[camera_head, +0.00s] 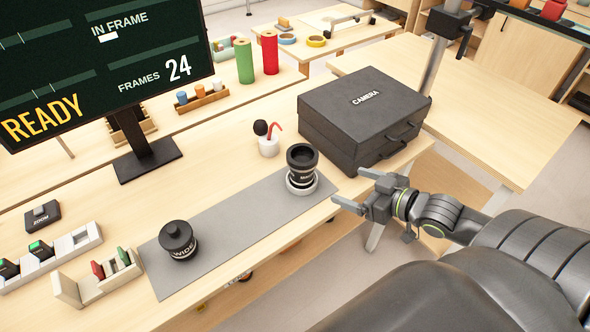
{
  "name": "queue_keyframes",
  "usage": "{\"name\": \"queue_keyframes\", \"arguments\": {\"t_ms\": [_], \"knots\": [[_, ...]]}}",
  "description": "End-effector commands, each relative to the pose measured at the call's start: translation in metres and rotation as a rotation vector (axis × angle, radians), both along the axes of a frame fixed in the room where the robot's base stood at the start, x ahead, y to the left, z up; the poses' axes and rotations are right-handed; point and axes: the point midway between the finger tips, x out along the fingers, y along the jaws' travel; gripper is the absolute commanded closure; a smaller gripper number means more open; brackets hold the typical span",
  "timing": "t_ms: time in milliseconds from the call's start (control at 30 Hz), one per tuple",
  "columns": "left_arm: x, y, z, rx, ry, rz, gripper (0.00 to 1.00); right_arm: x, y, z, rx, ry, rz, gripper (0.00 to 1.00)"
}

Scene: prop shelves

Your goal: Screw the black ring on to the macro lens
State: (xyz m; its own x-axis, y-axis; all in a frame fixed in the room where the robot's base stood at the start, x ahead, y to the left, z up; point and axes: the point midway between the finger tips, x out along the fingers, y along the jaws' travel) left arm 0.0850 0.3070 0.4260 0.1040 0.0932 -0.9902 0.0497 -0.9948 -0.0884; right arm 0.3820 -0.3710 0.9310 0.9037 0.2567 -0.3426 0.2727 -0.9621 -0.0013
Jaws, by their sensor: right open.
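The macro lens (301,175) stands upright in a pale round holder at the right end of the grey mat. A wider black ring (302,154) sits around its top; I cannot tell whether it is threaded on or only resting there. My right gripper (349,187) is open and empty, just right of the lens and apart from it, past the table's front edge. Its two fingers point left towards the lens. My left gripper is not in view.
The wide lens (178,240) stands at the left end of the grey mat (236,218). A black camera case (358,115) stands behind and right of the macro lens. A white cup (268,146) with tools is behind it. The mat's middle is clear.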

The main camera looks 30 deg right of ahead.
Motion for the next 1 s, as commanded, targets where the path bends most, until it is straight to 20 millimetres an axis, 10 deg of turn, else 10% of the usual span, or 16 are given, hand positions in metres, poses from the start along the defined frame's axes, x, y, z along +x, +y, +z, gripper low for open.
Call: {"name": "queue_keyframes", "arguments": {"t_ms": [267, 1000], "knots": [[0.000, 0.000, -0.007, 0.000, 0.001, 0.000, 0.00, 0.007, 0.001, -0.005, 0.001, -0.004, -0.002, 0.14], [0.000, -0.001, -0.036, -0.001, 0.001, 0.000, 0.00, 0.107, 0.029, -0.040, 0.002, -0.002, -0.003, 0.14]]}}
